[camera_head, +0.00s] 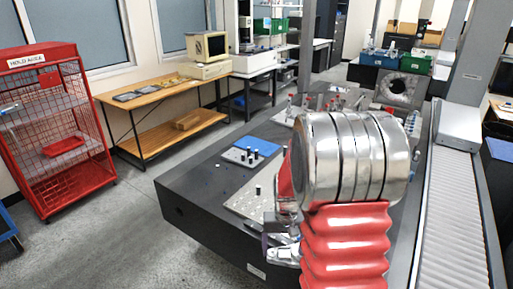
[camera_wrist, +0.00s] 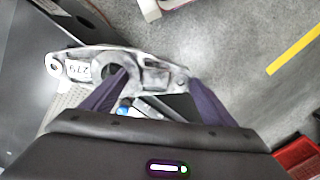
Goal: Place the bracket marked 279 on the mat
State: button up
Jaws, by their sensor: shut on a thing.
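The silver metal bracket (camera_wrist: 150,67) with a tag reading 279 lies across my gripper in the wrist view. My gripper (camera_wrist: 160,90) is shut on it, with purple fingers at either side. In the head view the bracket (camera_head: 284,256) shows partly beside my gripper (camera_head: 270,243), low in front of the dark granite table's side. A blue mat (camera_head: 266,146) lies on the table top, farther back than my gripper. Small dark pieces stand near its front edge. My arm hides part of the table.
A pale perforated plate (camera_head: 240,205) with dark posts lies on the granite table (camera_head: 190,185), between my gripper and the blue mat. A red cage cart (camera_head: 60,130) and a wooden bench (camera_head: 150,95) stand left. Grey floor lies open between them and the table.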

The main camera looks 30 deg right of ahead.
jog(key=w+a+f+n, duration=0.2)
jog(key=w+a+f, duration=0.1)
jog(key=a, duration=0.4)
jog(key=w+a+f+n, duration=0.2)
jog(key=w+a, duration=0.1)
jog(key=a, duration=0.4)
jog(key=w+a+f+n, duration=0.2)
jog(key=w+a+f, duration=0.1)
jog(key=a, duration=0.4)
jog(key=shift+w+f, duration=0.3)
jog(key=shift+w, duration=0.05)
jog(key=shift+s+a, duration=0.1)
jog(key=shift+a, duration=0.05)
